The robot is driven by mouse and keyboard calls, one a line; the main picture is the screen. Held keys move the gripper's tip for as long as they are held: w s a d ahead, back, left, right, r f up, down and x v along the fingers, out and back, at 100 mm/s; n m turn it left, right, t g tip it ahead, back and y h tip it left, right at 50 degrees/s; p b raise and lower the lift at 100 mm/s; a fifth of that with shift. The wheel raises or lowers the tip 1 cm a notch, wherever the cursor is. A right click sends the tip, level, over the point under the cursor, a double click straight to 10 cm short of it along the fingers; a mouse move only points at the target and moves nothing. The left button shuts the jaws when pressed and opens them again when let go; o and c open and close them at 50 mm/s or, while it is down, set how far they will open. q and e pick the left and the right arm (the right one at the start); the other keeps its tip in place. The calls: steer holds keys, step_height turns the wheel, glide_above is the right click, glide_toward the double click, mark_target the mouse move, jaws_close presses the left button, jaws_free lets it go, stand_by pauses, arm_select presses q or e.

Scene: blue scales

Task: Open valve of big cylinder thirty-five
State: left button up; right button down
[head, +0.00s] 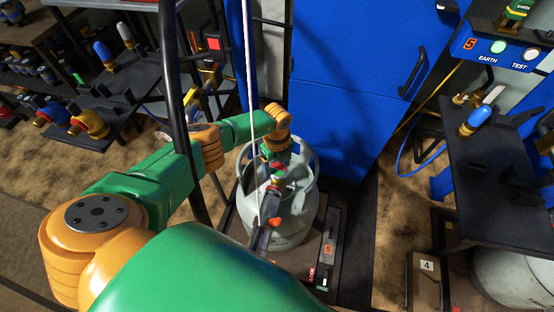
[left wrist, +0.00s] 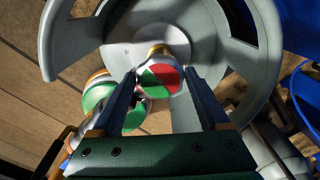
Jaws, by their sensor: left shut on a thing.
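A big grey cylinder (head: 298,222) stands on the scale platform, with a ring-shaped collar around its top. In the left wrist view the collar (left wrist: 265,30) curves around the valve. The valve knob (left wrist: 160,77) is round, with red and green sectors. My left gripper (head: 277,170) reaches down inside the collar. In the left wrist view its two fingers (left wrist: 160,90) lie on either side of the knob and are shut on it. A dark connector (head: 262,232) with a white hose (head: 250,90) sits at the cylinder's front. My right gripper is not seen.
A blue cabinet (head: 345,85) stands behind the cylinder. A dark shelf (head: 490,160) with fittings is at the right, and a box (head: 425,280) marked 4 stands below it. Another dark shelf (head: 115,90) holds fittings at the left.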

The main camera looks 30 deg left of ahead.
mark_target(277, 168)
arm_select(q)
steer(key=shift+w, duration=0.1)
steer(key=o, duration=1.2)
steer(key=shift+o, duration=0.2)
step_height(277, 168, up, 6)
steer(key=p, duration=0.3)
steer(key=shift+r, duration=0.65)
steer(key=shift+f, duration=0.1)
